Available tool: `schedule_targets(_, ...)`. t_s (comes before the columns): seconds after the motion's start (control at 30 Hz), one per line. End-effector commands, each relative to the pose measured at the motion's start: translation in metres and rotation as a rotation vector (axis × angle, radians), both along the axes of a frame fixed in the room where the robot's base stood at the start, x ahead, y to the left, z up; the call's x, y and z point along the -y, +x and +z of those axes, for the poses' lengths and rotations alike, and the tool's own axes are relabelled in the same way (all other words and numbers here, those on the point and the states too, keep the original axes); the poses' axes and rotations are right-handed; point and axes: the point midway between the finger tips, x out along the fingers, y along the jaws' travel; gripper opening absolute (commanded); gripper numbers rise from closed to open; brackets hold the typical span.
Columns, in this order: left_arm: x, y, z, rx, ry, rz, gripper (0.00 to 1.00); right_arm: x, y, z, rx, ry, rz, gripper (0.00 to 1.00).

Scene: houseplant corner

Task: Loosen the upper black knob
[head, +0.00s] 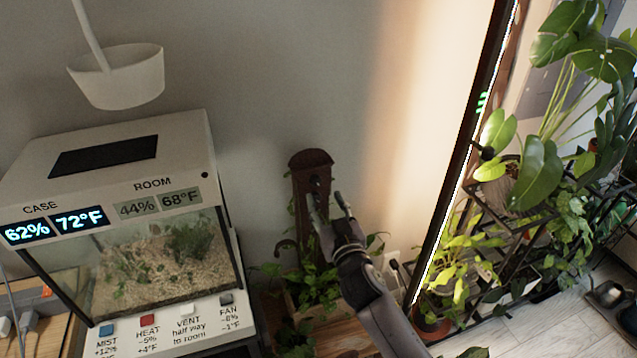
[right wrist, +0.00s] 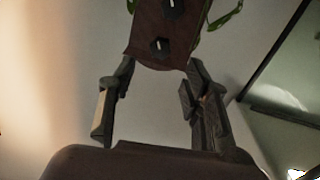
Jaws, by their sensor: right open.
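A dark brown upright board (head: 307,163) with a rounded top stands against the wall among green leaves. A black knob (head: 316,182) shows on its face, near the top. In the right wrist view the board's end (right wrist: 143,45) comes in from the top edge with two dark knobs: one (right wrist: 158,45) near that end, another (right wrist: 175,10) farther along. My right gripper (head: 326,197) is open and empty in front of the board. In the right wrist view its fingertips (right wrist: 158,66) are spread just short of the board's end, with no knob between them. My left gripper is out of view.
A terrarium case (head: 186,150) with displays and labelled buttons stands at the left. A white hanging cup (head: 120,77) is above it. A tall dark frame with a light strip (head: 459,180) and a plant rack (head: 512,222) are at the right. Leaves (head: 318,283) surround the board's lower part.

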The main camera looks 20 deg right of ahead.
Motion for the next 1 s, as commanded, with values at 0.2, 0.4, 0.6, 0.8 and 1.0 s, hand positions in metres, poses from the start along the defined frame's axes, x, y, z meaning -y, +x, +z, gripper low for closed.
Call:
schedule_targets(0.2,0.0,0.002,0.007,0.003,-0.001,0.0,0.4,0.001,0.041,0.002,0.001,0.0,0.001,0.44)
schedule_targets(0.4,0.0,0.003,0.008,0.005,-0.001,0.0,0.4,0.001,0.061,0.0,-0.001,0.001,0.0,0.44)
schedule_targets(0.6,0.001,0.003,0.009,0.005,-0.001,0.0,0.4,0.001,0.066,0.0,0.0,0.0,0.0,0.44)
schedule_targets(0.8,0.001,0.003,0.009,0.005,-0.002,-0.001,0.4,0.001,0.066,0.0,0.0,0.001,0.0,0.44)
schedule_targets(1.0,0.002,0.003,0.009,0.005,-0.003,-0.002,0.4,0.001,0.065,0.0,0.0,0.001,0.0,0.3)
